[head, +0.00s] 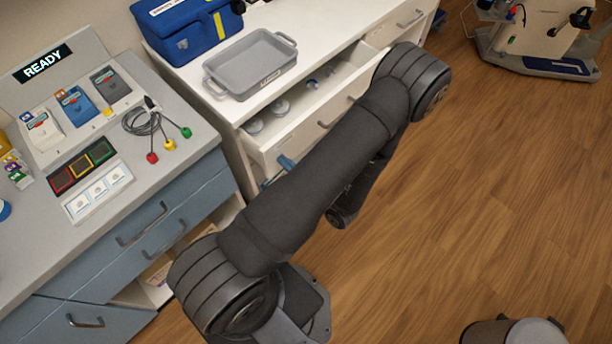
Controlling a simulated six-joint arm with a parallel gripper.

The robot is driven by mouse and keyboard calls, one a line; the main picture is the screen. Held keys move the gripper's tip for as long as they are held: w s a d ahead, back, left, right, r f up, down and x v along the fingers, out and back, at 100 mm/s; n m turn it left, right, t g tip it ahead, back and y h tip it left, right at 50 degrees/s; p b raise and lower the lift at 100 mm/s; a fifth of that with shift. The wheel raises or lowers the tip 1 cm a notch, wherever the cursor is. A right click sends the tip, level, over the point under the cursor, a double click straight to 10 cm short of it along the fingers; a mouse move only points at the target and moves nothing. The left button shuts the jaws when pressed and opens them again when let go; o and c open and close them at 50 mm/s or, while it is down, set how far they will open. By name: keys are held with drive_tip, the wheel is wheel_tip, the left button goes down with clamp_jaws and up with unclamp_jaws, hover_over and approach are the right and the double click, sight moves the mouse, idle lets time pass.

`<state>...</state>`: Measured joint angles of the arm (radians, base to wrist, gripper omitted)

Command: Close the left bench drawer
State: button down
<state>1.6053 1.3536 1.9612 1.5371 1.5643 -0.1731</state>
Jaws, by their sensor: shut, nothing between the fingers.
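A white bench drawer (286,136) stands pulled out from the left part of the white bench, under its worktop. Several small round items (282,107) lie inside it. Part of its front shows a grey handle (324,125). My dark arm crosses in front of the drawer and hides much of its front and right side.
A grey tray (215,88) and a blue case (190,32) stand on the white worktop. At left is a grey counter (185,118) with a "READY" panel and a cable with coloured ends (150,128). A wheeled stand (545,45) is at top right. The wooden floor at right is mostly clear.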

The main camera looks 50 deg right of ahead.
hover_over(260, 140)
drive_tip(key=s+a, duration=0.2)
drive_tip(key=s, duration=0.2)
drive_tip(key=shift+w+a, duration=0.15)
drive_tip(key=shift+a, duration=0.05)
drive_tip(key=shift+w, duration=0.2)
drive_tip(key=shift+w+d+r, duration=0.1)
drive_tip(key=shift+r, duration=0.05)
drive_tip(key=s, duration=1.4)
drive_tip(key=shift+s, duration=0.35)
drive_tip(key=shift+w, duration=7.05)
drive_tip(key=shift+s, duration=0.1)
